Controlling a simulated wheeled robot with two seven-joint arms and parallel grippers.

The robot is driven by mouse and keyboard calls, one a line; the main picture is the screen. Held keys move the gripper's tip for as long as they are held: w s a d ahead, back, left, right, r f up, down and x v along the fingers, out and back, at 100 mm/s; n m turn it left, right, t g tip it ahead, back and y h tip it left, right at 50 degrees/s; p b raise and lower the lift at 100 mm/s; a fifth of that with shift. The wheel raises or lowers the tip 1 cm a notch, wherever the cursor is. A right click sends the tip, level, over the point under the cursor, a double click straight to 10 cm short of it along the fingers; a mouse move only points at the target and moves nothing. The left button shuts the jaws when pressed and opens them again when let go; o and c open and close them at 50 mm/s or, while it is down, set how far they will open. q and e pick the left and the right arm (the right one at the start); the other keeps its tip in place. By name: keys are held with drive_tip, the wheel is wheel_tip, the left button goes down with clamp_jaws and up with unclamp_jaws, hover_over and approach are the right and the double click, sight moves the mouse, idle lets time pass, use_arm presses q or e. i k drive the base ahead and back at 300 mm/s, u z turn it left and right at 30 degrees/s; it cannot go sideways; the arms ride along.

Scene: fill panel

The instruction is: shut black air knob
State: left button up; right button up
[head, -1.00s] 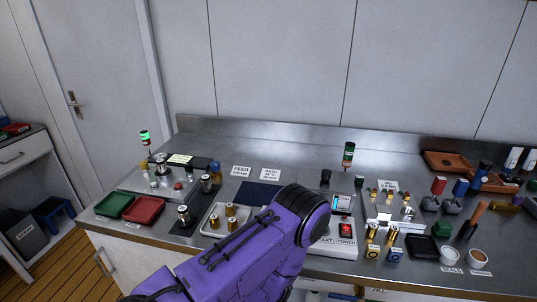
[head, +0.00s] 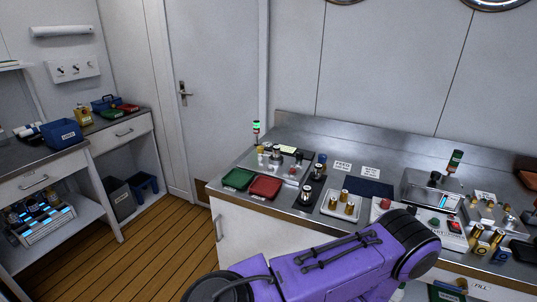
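The fill panel (head: 452,230) stands on the steel bench at the right, with a red button (head: 385,203), a small screen and a red switch. A small black knob (head: 435,177) shows at its back edge; I cannot tell whether it is the air knob or how it is turned. My purple arm crosses the bottom of the head view and hides the front left of the panel. Its black joint lies in front of the panel. Neither of my grippers shows.
A green tray (head: 238,180) and a red tray (head: 266,187) lie at the bench's left end. A white tray (head: 341,205) holds brass parts. Brass fittings (head: 487,240) stand right of the panel. Wooden floor (head: 160,245) is open at the left.

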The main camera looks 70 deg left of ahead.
sight(300, 156)
drive_tip(key=z, duration=0.05)
drive_tip(key=k, duration=0.1)
drive_tip(key=u, duration=1.45)
